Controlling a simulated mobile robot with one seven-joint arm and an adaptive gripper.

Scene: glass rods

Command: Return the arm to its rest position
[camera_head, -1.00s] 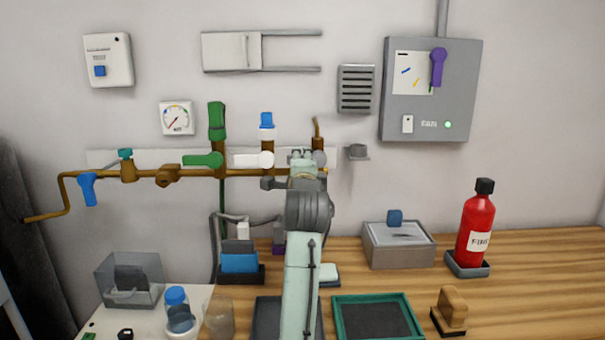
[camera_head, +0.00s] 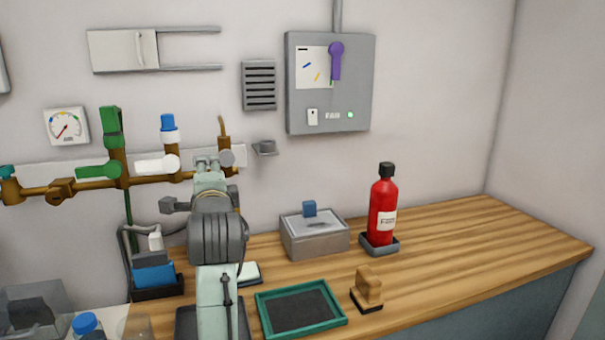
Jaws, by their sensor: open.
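My arm rises from the bottom of the head view, left of the middle, with a pale green link and a dark grey joint. My gripper (camera_head: 207,163) is at its far end, small, in front of the right part of the brown pipe (camera_head: 85,184). Its fingers are open, with nothing seen between them. The arm is stretched out over the bench and hides part of the pipe and wall behind it. I cannot tell whether the gripper touches the pipe.
A green-rimmed tray (camera_head: 335,322), a wooden-handled block (camera_head: 369,287), a grey box (camera_head: 315,240) and a red bottle (camera_head: 383,208) stand right of the arm. A blue item in a dark holder (camera_head: 157,293) is left. The right end of the wooden bench (camera_head: 480,240) is clear.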

